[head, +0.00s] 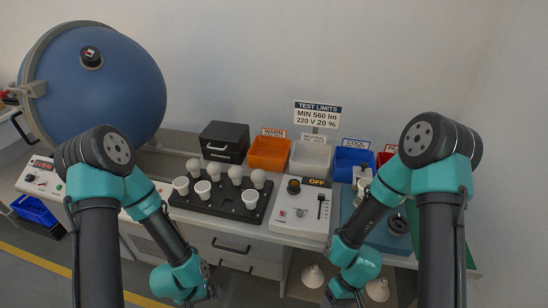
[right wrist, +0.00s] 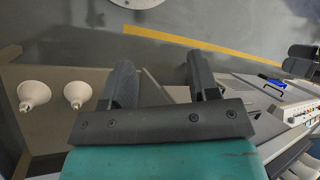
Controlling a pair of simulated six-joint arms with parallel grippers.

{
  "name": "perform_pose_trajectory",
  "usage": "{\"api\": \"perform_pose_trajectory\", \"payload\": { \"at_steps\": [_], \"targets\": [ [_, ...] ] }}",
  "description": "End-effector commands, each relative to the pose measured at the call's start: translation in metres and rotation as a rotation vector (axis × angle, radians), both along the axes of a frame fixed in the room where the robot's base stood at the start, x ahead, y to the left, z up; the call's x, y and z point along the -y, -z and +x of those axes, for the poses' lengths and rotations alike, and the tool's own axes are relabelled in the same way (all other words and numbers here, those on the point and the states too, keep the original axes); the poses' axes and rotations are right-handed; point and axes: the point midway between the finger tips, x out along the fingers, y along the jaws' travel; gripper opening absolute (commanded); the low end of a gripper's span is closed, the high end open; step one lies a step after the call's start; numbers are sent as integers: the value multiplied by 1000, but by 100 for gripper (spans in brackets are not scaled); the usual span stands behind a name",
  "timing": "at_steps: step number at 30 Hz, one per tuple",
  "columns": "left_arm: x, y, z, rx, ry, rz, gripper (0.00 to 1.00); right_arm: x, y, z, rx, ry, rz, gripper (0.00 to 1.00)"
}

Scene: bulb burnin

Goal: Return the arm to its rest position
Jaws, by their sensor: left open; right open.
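My left arm reaches down to the front of the bench in the head view, with its gripper (head: 202,293) low near the bottom edge, empty and clear of the bulbs; its fingertips are hard to make out. My right arm is folded down at the right front, with its gripper (head: 345,297) at the bottom edge of the head view. In the right wrist view the right gripper (right wrist: 160,64) has its two dark fingers apart with nothing between them. Two white reflector bulbs, one (right wrist: 33,95) farther left and one (right wrist: 77,94) nearer the fingers, lie apart from it.
A black rack (head: 183,203) with several white bulbs stands on the bench. Beside it is a control box (head: 300,225) marked OFF. Orange (head: 268,154), white and blue (head: 352,159) bins stand behind. A large blue sphere (head: 95,85) is at left. Open floor lies in front.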

Motion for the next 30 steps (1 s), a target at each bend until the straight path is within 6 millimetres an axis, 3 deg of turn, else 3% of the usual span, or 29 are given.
{"api": "perform_pose_trajectory", "payload": {
  "at_steps": [9, 15, 30],
  "targets": [
    [0, 0, 0, 0, 0, 0, 100, 33, 32, 20, 180, 314, -112, 55],
    [0, 0, 0, 0, 0, 0, 100, 43, 39, 32, 265, 462, -119, 55],
    [0, 0, 0, 0, 0, 0, 100, 45, 39, 34, 279, 482, -119, 55]
  ]
}}
